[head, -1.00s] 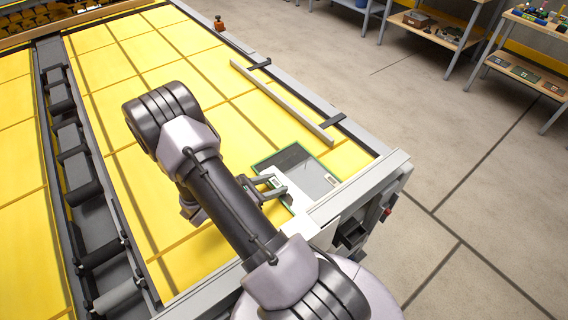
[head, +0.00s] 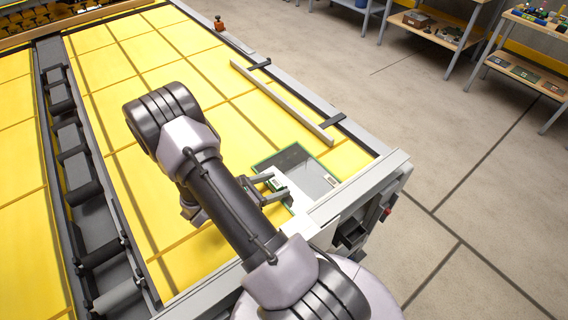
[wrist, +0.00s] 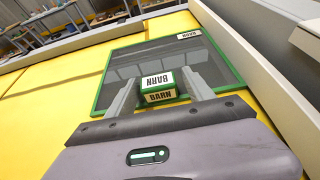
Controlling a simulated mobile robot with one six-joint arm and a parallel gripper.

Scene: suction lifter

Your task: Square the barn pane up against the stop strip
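The pane (head: 313,172), dark glass with a green edge, lies flat on the yellow table. It also shows in the wrist view (wrist: 215,70), with a small white label at its far right corner, too small to read surely. A green block marked BARN (wrist: 160,88) sits over the pane. My gripper (wrist: 160,80) is open, with one finger on each side of the block; a narrow gap shows by the left finger. In the head view my gripper (head: 273,187) is at the pane's left part. A long pale strip (head: 282,100), apparently the stop strip, lies beyond the pane, apart from it.
Two dark brackets (head: 332,121) join the strip's side to the table edge. A pale raised rail (wrist: 250,70) runs close along the pane's right side in the wrist view. A roller channel (head: 85,190) runs along the left. Shelves (head: 440,30) stand across the floor.

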